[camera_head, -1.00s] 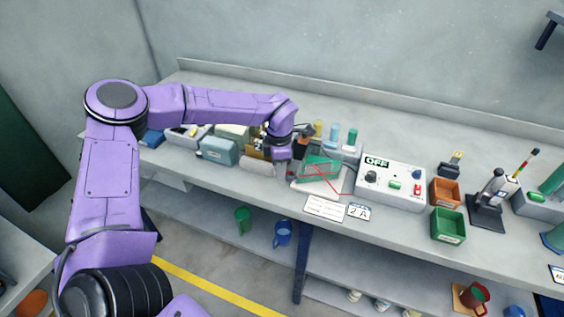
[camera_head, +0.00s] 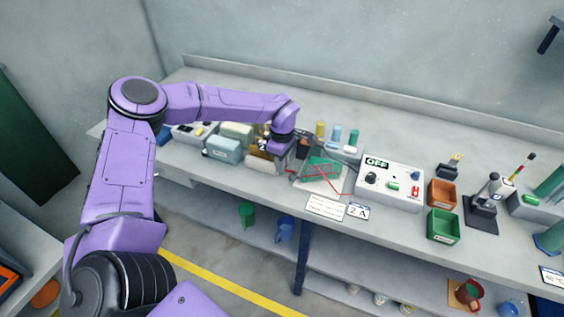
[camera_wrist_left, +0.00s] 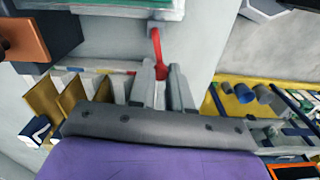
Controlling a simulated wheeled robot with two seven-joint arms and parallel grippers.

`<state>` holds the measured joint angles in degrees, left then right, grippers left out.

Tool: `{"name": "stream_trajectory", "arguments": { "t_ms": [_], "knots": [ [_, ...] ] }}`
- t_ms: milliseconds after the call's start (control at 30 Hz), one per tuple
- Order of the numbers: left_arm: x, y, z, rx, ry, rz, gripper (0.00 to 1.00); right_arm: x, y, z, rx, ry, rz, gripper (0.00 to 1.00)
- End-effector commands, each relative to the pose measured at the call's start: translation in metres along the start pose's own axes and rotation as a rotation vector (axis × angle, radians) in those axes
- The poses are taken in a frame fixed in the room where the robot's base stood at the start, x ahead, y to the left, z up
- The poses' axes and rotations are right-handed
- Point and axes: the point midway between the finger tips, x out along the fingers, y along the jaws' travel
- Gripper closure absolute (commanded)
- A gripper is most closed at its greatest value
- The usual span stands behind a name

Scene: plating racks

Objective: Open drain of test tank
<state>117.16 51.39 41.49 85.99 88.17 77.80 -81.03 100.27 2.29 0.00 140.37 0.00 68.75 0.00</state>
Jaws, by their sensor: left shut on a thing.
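The test tank (camera_head: 322,167), a small clear box with green in it, stands on a white base on the bench, left of the white control box marked OFF (camera_head: 390,182). My left gripper (camera_head: 281,157) is low at the tank's left side; its fingertips are hard to see there. In the left wrist view my left gripper (camera_wrist_left: 160,76) is shut on a red lever (camera_wrist_left: 156,44), which runs up from between the fingers to a pale surface. The lever's lower end is hidden between the fingers. My right gripper is not in view.
Several boxes, one pale blue (camera_head: 222,149), crowd the bench left of my gripper. Several small cylinders (camera_head: 336,133) stand behind the tank. Orange (camera_head: 441,193) and green (camera_head: 443,226) bins stand to the right.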

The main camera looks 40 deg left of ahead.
Motion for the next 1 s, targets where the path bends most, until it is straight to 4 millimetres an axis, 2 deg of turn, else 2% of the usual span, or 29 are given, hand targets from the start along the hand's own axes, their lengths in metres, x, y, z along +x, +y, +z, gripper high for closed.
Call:
{"name": "stream_trajectory", "arguments": {
  "t_ms": [433, 467, 500, 533, 833, 933, 1000],
  "knots": [
    [-0.001, 0.002, 0.0, 0.007, -0.001, 0.004, 1.0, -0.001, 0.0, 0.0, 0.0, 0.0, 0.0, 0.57],
    [-0.001, 0.002, 0.0, 0.007, -0.001, 0.004, 0.72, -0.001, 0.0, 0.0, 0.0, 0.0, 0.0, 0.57],
    [-0.001, 0.001, 0.0, 0.007, -0.001, 0.004, 0.59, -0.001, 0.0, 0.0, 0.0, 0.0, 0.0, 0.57],
    [-0.001, 0.001, 0.0, 0.007, -0.001, 0.003, 0.56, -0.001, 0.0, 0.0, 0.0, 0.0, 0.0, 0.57],
    [-0.003, 0.001, 0.0, 0.006, -0.001, 0.002, 0.56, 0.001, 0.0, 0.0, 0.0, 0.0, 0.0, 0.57],
    [-0.015, 0.002, 0.0, 0.005, -0.001, 0.006, 0.56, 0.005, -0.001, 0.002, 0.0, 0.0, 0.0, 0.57],
    [-0.03, 0.002, 0.0, 0.005, -0.002, 0.008, 0.56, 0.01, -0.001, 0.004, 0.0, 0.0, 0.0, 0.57]
  ]
}}
